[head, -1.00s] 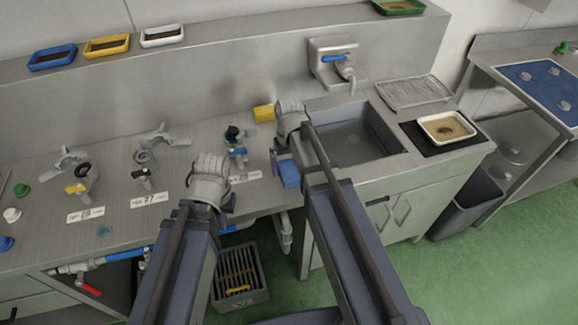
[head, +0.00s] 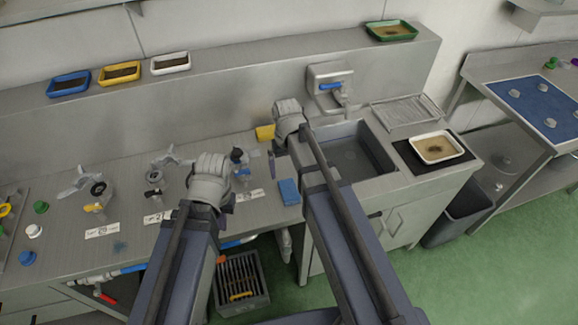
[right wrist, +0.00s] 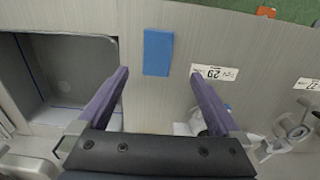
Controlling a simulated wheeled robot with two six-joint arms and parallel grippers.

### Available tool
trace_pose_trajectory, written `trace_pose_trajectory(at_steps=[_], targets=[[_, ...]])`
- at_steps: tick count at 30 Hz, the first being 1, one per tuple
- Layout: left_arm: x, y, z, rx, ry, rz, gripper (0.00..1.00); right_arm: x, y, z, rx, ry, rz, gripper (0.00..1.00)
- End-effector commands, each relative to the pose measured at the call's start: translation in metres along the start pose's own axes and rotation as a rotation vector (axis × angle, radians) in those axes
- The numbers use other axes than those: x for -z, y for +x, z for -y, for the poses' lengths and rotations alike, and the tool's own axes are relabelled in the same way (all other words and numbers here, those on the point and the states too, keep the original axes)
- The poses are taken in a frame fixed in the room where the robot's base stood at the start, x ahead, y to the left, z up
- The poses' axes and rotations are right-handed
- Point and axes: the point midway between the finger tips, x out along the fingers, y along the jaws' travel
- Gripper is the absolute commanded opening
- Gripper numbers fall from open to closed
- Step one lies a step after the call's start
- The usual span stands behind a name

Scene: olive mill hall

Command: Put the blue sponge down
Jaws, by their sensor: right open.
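The blue sponge (head: 289,191) lies flat on the steel counter, left of the sink and near the front edge. It also shows in the right wrist view (right wrist: 158,52), beyond and between the fingertips, with none touching it. My right gripper (head: 279,152) is open and empty above the counter beside the sink; its two purple fingers are spread wide in the right wrist view (right wrist: 160,76). My left gripper (head: 212,190) is over the counter to the left of the sponge; its fingers are mostly hidden behind its wrist.
The sink (head: 352,150) is right of the sponge. A yellow block (head: 265,132) stands behind my right gripper. Number labels (head: 102,231) and valve fittings (head: 97,188) line the counter to the left. A white tray (head: 437,148) sits right of the sink. A grey crate (head: 240,281) is below.

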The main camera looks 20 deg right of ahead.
Motion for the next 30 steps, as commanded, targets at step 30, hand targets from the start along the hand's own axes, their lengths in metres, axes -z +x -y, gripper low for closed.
trace_pose_trajectory(at_steps=[30], targets=[[0.001,0.019,-0.002,0.0,-0.001,0.0,0.0,-0.133,0.018,0.105,-0.099,-0.284,0.042,1.0]])
